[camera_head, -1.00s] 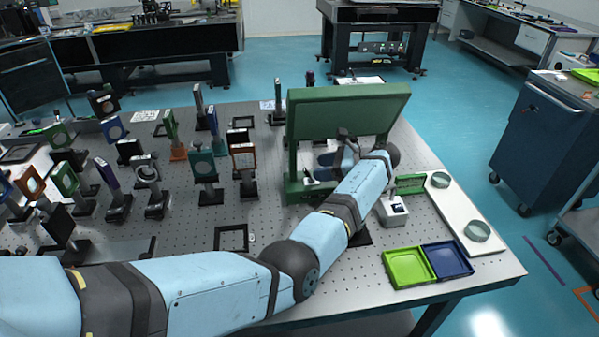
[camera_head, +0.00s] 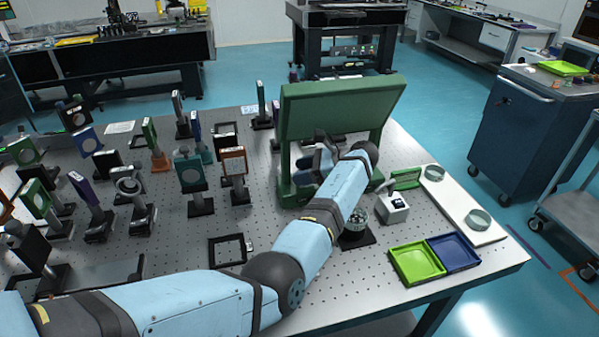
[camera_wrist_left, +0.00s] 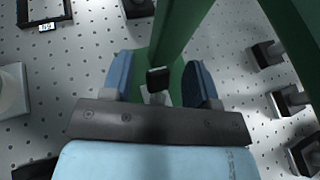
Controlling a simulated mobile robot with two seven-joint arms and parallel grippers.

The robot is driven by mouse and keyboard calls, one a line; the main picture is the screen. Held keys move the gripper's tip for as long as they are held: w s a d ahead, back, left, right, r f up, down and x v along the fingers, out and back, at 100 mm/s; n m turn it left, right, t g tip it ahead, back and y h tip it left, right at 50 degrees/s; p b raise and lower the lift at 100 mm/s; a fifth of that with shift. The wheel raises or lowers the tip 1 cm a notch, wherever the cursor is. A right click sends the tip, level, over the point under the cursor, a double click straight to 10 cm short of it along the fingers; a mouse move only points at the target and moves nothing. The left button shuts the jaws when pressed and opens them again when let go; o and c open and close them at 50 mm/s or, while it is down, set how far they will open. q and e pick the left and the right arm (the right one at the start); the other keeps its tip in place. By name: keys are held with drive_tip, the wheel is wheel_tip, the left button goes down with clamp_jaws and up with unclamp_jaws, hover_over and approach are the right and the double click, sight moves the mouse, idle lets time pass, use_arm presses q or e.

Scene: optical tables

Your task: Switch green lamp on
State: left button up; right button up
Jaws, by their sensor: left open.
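The green lamp (camera_head: 340,108) stands on the perforated table, with a wide tilted panel on green uprights. My left gripper (camera_head: 321,160) is under the panel, between the uprights and low near the lamp's base. In the left wrist view, the two blue fingers of my left gripper (camera_wrist_left: 160,65) are apart, one on each side of a green part of the lamp (camera_wrist_left: 184,25). A small black-topped switch-like piece (camera_wrist_left: 158,78) shows between the fingers; contact cannot be told. Whether the lamp is lit cannot be told. My right gripper is not in view.
Several mounted optics (camera_head: 192,172) stand left of the lamp. A small white box (camera_head: 392,207), a green tray (camera_head: 416,263), a blue tray (camera_head: 453,252) and a white board (camera_head: 457,204) lie to the right. A black frame (camera_head: 228,250) lies in front.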

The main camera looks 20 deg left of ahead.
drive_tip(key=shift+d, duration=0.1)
use_arm(q)
drive_tip(key=c, duration=0.9)
drive_tip(key=shift+o, duration=0.2)
drive_tip(key=shift+w+d+r+m+y+p, duration=0.2)
drive_tip(key=shift+m+y+p, duration=0.1)
drive_tip(key=shift+y+p, duration=0.3)
drive_tip(key=shift+d+f+g+y, duration=0.15)
drive_tip(key=shift+d+g+y, duration=0.1)
drive_tip(key=shift+g+y, duration=0.25)
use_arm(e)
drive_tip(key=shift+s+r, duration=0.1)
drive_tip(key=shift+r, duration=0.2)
use_arm(q)
drive_tip(key=o, duration=0.9)
drive_tip(key=shift+c, duration=0.2)
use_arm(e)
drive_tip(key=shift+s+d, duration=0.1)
use_arm(q)
drive_tip(key=shift+a, duration=0.1)
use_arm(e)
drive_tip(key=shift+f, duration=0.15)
